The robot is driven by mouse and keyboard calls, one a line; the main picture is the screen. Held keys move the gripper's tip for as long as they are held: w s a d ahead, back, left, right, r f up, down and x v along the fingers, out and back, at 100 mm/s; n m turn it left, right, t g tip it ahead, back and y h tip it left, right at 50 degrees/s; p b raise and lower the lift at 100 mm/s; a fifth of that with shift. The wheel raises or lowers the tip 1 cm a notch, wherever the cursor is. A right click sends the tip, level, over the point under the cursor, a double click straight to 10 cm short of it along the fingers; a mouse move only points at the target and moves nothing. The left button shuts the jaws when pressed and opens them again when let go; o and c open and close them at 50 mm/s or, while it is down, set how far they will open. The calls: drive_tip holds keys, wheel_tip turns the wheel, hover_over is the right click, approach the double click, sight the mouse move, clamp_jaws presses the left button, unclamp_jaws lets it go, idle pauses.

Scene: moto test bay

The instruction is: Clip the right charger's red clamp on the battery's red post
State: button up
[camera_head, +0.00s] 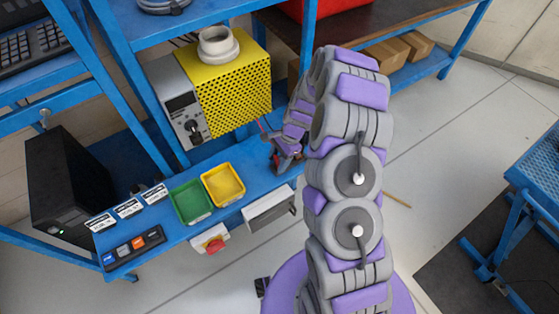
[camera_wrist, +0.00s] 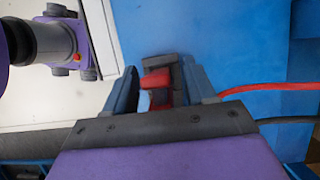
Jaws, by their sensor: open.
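My gripper (camera_head: 287,162) is low over the blue bench, right of the yellow tray, in the head view. In the wrist view its two fingers (camera_wrist: 158,88) are apart. A red piece (camera_wrist: 156,78), seemingly the red clamp, lies between them beside a dark grey block; I cannot tell whether the fingers touch it. A red cable (camera_wrist: 270,88) runs from the right towards the gripper. A yellow perforated box with a grey dial panel (camera_head: 184,105), perhaps a charger, stands behind the gripper. I cannot make out the battery or its red post.
A green tray (camera_head: 190,218) and a yellow tray (camera_head: 239,196) sit left of the gripper. A black cable (camera_wrist: 290,120) lies below the red one. A blue rack post (camera_head: 308,30) rises behind my arm. A red button box (camera_head: 211,239) hangs at the bench front.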

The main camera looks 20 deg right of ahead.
sight(277, 156)
drive_tip(key=c, duration=1)
drive_tip(key=shift+r, duration=0.1)
drive_tip(key=shift+r, duration=0.55)
wheel_tip(277, 156, up, 2)
drive_tip(key=shift+r+p, duration=0.25)
drive_tip(key=shift+p, duration=0.4)
drive_tip(key=s, duration=0.5)
drive_tip(key=s+r+p, duration=0.1)
drive_tip(key=s, duration=0.4)
drive_tip(key=s+d+p, duration=0.1)
drive_tip(key=s, duration=0.5)
drive_tip(key=shift+r, duration=0.15)
drive_tip(key=shift+w+d, duration=0.1)
